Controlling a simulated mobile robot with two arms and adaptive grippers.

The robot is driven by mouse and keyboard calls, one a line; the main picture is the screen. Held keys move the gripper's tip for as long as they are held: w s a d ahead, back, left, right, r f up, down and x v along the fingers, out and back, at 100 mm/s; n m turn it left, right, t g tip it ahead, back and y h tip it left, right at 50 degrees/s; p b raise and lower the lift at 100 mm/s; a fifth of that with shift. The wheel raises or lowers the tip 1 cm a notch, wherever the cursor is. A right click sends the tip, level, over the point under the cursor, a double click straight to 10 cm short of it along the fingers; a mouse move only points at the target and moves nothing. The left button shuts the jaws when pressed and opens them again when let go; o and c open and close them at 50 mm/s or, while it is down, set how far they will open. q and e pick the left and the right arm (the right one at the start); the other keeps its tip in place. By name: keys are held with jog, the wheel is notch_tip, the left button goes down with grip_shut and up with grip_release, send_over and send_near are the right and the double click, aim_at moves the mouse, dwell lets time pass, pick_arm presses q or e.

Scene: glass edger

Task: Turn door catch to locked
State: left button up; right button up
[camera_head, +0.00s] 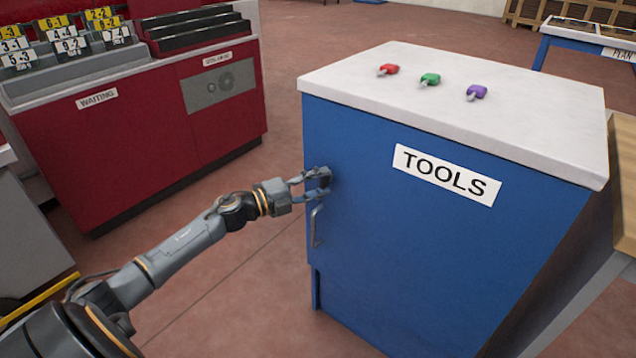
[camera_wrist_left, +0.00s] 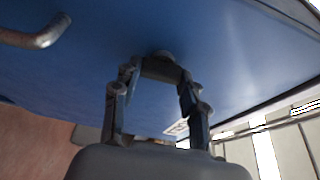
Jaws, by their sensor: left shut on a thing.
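The blue tool cabinet (camera_head: 430,240) has a "TOOLS" label on its front and a pale top. My left gripper (camera_head: 318,181) is at the upper left of the cabinet front, shut on the small dark door catch (camera_wrist_left: 160,68). In the left wrist view, the two fingertips (camera_wrist_left: 158,78) are at either end of the catch, and a round base shows behind it against the blue door. In the head view the fingers mostly hide the catch. No lock marking is readable. My right gripper is in neither view.
A metal door handle (camera_head: 317,227) is just below my left gripper; it also shows in the left wrist view (camera_wrist_left: 40,35). Red, green and purple tagged keys (camera_head: 430,79) lie on the cabinet top. A red "WAITING" cabinet (camera_head: 130,150) stands at left, with open floor between.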

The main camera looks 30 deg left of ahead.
pick_arm(q)
jog(key=o, duration=1.1)
jog(key=shift+o, duration=0.2)
jog(key=shift+s, duration=0.1)
jog(key=v, duration=1.2)
